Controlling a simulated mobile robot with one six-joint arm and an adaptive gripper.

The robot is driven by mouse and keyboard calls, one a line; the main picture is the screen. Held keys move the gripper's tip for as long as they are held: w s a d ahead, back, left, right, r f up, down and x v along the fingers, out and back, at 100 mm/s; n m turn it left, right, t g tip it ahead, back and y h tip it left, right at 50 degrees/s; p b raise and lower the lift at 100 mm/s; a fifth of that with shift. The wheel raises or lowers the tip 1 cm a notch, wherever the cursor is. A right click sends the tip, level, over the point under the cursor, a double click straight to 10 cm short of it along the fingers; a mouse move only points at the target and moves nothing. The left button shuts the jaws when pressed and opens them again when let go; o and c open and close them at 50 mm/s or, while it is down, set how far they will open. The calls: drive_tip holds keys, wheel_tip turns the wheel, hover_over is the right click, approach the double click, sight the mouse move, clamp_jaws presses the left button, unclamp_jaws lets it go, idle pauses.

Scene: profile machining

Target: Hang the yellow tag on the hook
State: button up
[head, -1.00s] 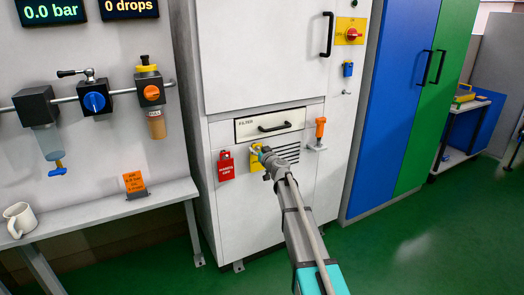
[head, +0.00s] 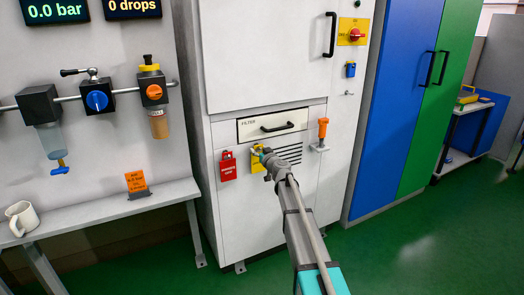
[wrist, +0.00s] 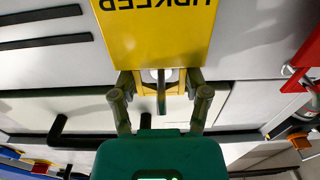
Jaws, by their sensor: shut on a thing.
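The yellow tag (head: 256,161) is at the front of the white cabinet, just right of the red tag and below the filter drawer. My gripper (head: 264,151) is at its upper end. In the wrist view the tag (wrist: 157,35) shows upside-down lettering, and my gripper (wrist: 161,82) is shut on its narrow top part. A dark peg (wrist: 161,98) shows between the fingers; I cannot tell whether it passes through the tag's opening. A small hook (head: 349,93) is on the cabinet below the blue padlock, with nothing hanging on it.
The red tag (head: 228,167) hangs close on the left. The filter drawer (head: 272,125) has a protruding black handle. An orange-handled tool (head: 322,132) stands in a holder to the right. Green floor (head: 400,245) is clear at the right.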

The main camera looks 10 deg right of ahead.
drive_tip(key=o, duration=1.2)
drive_tip(key=v, duration=0.7)
drive_tip(key=shift+s, duration=0.2)
drive_tip(key=shift+d, duration=0.1)
